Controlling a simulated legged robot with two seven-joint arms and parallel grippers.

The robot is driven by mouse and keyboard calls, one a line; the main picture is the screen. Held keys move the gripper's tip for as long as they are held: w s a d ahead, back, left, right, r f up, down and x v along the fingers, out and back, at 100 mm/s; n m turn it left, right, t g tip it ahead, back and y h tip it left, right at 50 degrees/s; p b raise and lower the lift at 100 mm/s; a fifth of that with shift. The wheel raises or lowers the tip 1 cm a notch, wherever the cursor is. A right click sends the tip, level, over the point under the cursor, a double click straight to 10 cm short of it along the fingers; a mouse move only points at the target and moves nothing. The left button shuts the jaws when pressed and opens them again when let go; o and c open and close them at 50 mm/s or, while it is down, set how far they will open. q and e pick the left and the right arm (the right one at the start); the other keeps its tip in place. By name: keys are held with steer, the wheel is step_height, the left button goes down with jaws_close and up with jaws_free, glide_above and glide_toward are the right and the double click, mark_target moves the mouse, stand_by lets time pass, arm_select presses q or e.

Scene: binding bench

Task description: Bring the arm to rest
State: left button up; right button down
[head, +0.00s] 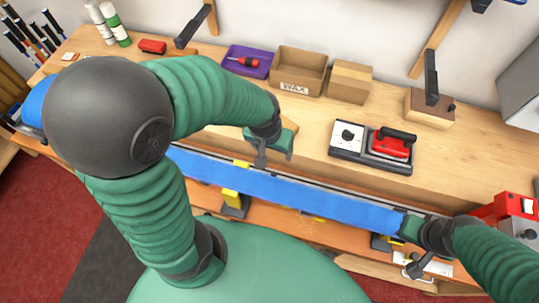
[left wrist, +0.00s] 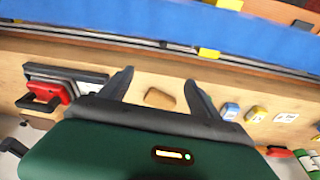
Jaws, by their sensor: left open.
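My left gripper (head: 262,158) is in the middle of the head view, above the bench at the far side of a long blue ski (head: 290,190). In the left wrist view its two fingers (left wrist: 157,88) stand apart with nothing held between them. A small tan block (left wrist: 160,98) lies on the bench and shows in the gap beyond the fingers. The ski crosses the top of the left wrist view. My right gripper (head: 411,228) is at the right end of the ski; its fingers are not clear.
An iron on its base (head: 377,147) lies right of my left gripper. Behind stand a wax box (head: 298,72), a plain carton (head: 350,82) and a purple tray (head: 262,67). Yellow clamps (head: 232,198) are under the ski. Bare bench (head: 300,118) shows between the tan block and iron.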

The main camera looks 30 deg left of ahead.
arm_select(q)
steer(key=s+f+b, duration=0.1)
steer(key=f+b, duration=0.1)
steer(key=s+f+m+b, duration=0.1)
steer(key=f, duration=0.1)
steer(key=f+m+b, duration=0.1)
steer(key=f+b, duration=0.1)
steer(key=shift+s+d+b, duration=0.2)
steer(key=shift+s+b, duration=0.1)
steer(key=shift+s, duration=0.1)
steer(key=shift+r+p, duration=0.3)
steer(key=shift+p, duration=0.05)
steer(key=shift+w+d, duration=0.1)
steer(key=shift+d, duration=0.05)
steer(key=shift+o, duration=0.5)
steer(key=shift+r, duration=0.1)
